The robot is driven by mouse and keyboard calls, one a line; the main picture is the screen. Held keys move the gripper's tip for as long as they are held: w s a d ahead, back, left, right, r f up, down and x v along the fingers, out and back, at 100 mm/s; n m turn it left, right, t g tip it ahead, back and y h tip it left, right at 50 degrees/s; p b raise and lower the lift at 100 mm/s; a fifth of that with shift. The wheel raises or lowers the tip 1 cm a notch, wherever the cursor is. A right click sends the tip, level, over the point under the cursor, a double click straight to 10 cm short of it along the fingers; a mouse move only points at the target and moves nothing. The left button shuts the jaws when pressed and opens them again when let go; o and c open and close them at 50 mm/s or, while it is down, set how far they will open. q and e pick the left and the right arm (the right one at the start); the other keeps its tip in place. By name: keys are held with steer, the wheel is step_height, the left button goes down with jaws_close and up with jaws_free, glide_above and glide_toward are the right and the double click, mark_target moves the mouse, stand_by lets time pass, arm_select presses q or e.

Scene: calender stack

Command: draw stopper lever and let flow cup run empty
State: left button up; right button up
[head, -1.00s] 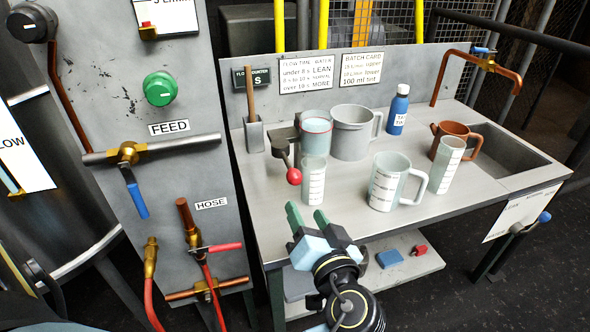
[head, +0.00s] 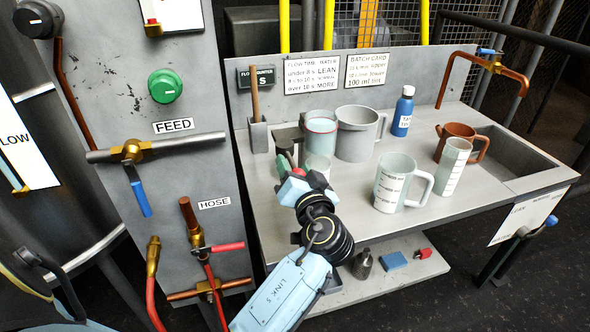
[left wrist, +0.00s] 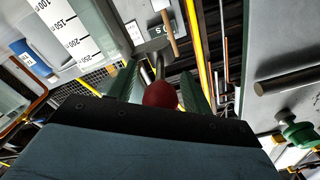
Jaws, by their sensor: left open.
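The flow cup (head: 320,138), pale with a red band near its rim, sits on its stand at the back left of the bench. A clear graduated beaker (head: 318,166) stands under it, partly hidden by my gripper. In the left wrist view, the lever's red ball knob (left wrist: 161,95) lies between the two green fingers of the open gripper (left wrist: 158,78). Whether a finger touches the knob I cannot tell.
On the bench (head: 275,215) stand a grey mug (head: 357,140), a blue bottle (head: 401,115), a graduated jug (head: 393,185), a graduated beaker (head: 452,165) and a copper pot (head: 462,140). The feed panel (head: 185,185) rises close on the left. The bench's front left is clear.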

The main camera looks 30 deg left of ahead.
arm_select(q)
steer(key=shift+a, duration=0.1)
jaws_close()
arm_select(e)
steer(key=shift+a, duration=0.1)
stand_by(0.3)
